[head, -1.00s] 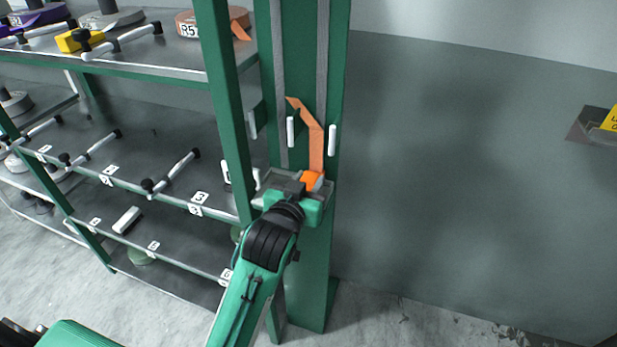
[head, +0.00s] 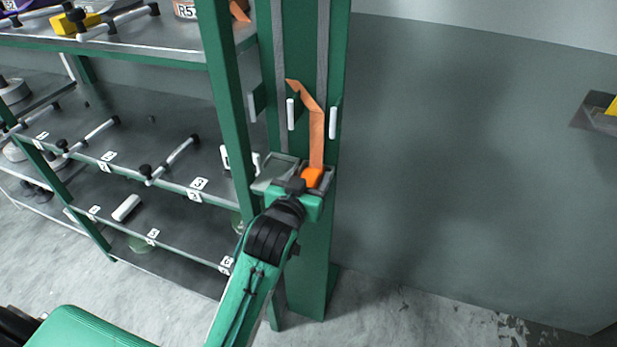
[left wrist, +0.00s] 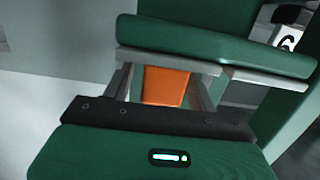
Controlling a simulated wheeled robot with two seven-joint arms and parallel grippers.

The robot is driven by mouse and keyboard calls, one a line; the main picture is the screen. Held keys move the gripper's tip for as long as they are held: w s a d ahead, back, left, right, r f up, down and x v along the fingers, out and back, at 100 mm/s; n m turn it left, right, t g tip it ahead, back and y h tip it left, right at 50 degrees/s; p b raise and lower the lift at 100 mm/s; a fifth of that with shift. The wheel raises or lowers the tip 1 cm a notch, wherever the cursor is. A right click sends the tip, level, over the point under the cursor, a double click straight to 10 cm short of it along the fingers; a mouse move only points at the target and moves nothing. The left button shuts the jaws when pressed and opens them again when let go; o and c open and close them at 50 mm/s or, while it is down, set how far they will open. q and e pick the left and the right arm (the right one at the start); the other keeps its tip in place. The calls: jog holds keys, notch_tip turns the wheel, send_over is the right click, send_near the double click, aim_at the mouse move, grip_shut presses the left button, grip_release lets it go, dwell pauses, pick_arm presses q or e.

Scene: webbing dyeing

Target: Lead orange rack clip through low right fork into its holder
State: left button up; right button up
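The orange rack clip (head: 312,177) is at the end of an orange strap (head: 316,138). The strap rises between the two white prongs of the low right fork (head: 333,122) and then bends up to the left. My left gripper (head: 306,184) is around the clip at the grey holder (head: 273,174) on the green post. In the left wrist view the clip (left wrist: 165,86) lies between the two fingers, close to the grey holder edge (left wrist: 170,60). Whether it is seated in the holder cannot be told. My right gripper is not in view.
Green shelves (head: 180,60) with rods, rolls and numbered labels stand to the left of the post (head: 310,270). A blank grey wall (head: 460,180) is to the right, with a yellow-marked plate (head: 600,115) on it. The floor at the right is clear.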

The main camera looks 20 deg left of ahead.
pick_arm(q)
jog(key=shift+s, duration=0.55)
jog(key=s+r+p, duration=0.2)
jog(key=s+p, duration=0.1)
jog(key=s, duration=0.9)
jog(key=shift+s+a, duration=0.25)
jog(key=shift+s, duration=0.05)
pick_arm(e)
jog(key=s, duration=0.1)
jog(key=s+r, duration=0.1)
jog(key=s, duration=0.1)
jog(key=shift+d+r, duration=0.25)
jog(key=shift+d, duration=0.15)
pick_arm(q)
jog(key=shift+f, duration=0.1)
